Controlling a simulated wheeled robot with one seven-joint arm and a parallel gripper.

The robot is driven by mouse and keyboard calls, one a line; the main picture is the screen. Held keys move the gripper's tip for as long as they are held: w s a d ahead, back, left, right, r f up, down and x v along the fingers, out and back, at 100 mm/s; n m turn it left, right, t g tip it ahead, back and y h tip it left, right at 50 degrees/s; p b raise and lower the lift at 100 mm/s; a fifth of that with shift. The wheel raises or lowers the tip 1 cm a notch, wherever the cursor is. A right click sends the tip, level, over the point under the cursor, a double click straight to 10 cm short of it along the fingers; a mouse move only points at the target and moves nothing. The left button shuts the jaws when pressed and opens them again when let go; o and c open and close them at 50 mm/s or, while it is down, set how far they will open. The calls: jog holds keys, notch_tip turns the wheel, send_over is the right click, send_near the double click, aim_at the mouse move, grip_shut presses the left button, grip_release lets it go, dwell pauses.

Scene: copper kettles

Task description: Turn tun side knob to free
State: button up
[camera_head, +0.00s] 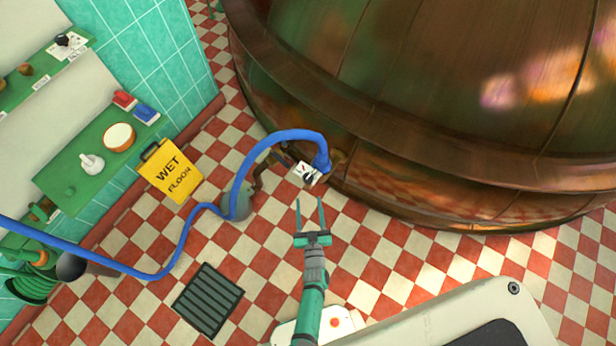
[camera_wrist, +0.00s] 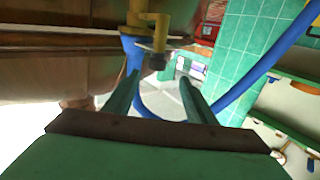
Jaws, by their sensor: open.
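The big copper tun (camera_head: 400,90) fills the upper right of the head view. At its lower left side sits a small white plate with a dark knob (camera_head: 309,177), just below the end of a blue hose. My gripper (camera_head: 310,205) is open and empty, with its fingers pointing at the knob and a short gap between them. In the wrist view my gripper (camera_wrist: 163,95) shows its two fingers apart, and a dark knob (camera_wrist: 156,62) under a brass fitting lies beyond the fingertips. The knob's setting is too small to read.
A blue hose (camera_head: 240,180) arches from the tun over to the left across the floor. A yellow wet-floor sign (camera_head: 170,172), green shelves (camera_head: 70,190) and a floor drain grate (camera_head: 208,300) are at left.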

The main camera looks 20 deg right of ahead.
aim_at(309, 184)
jog(key=x, duration=1)
jog(key=shift+d+f, duration=0.25)
jog(key=shift+d, duration=0.1)
jog(key=shift+w+d, duration=0.2)
jog(key=shift+w, duration=0.4)
jog(key=c, duration=1)
